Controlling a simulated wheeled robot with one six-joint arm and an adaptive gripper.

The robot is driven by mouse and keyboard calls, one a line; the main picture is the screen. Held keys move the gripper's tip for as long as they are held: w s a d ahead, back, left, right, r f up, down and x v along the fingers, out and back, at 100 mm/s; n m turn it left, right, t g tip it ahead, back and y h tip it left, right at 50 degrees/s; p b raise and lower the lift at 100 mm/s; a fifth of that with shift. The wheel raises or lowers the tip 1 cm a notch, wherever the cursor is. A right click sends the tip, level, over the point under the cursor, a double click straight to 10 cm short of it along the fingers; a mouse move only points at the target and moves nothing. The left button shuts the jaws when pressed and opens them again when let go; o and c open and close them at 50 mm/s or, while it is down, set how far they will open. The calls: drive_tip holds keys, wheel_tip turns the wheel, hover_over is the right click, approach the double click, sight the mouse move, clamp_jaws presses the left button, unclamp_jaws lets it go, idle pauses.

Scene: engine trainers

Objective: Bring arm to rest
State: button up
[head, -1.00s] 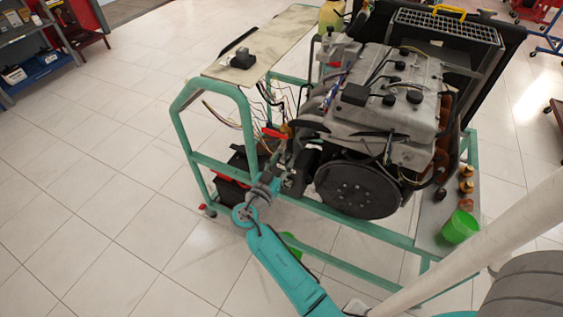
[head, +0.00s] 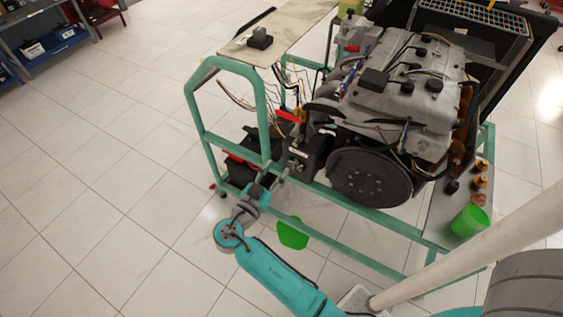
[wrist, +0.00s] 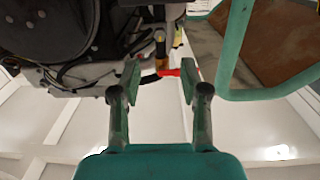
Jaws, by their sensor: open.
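My gripper (wrist: 160,85) is open and empty in the wrist view, with its two fingers apart and free space between them. Past the fingertips are the engine's dark underside, a red piece (wrist: 178,73) and a green frame tube (wrist: 236,45). In the head view my teal arm reaches up from the bottom, and its wrist end is in front of the lower left of the engine stand (head: 265,130). The fingers are hard to make out there. The engine (head: 395,95) sits on the stand, with a black round pulley (head: 370,177) facing me.
A green cup (head: 469,221) stands on the stand's right side shelf, near several small brass-coloured parts (head: 480,182). A green bowl-like thing (head: 292,233) shows below the stand's front, beside my arm. A shelf (head: 50,45) stands at the far left. The floor at left is clear.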

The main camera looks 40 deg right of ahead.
drive_tip(key=shift+s+a, duration=0.15)
drive_tip(key=shift+a, duration=0.1)
idle(0.4)
drive_tip(key=s+a+f+n+t+y, duration=0.2)
drive_tip(key=s+f+n+t+y, duration=0.2)
drive_tip(key=s+f+n+y, duration=0.75)
drive_tip(key=s+a+f+n+y, duration=0.25)
drive_tip(key=s+a, duration=0.25)
drive_tip(key=s, duration=0.6)
drive_tip(key=s+a+r+t+y, duration=0.1)
drive_tip(key=s+a+r+t, duration=0.1)
drive_tip(key=s+r, duration=0.4)
drive_tip(key=s+a+r+t+y, duration=0.2)
drive_tip(key=s+r, duration=0.5)
drive_tip(key=r, duration=0.5)
drive_tip(key=shift+a+r+t, duration=0.25)
drive_tip(key=shift+r+t, duration=0.05)
drive_tip(key=shift+r, duration=0.05)
drive_tip(key=shift+w, duration=0.1)
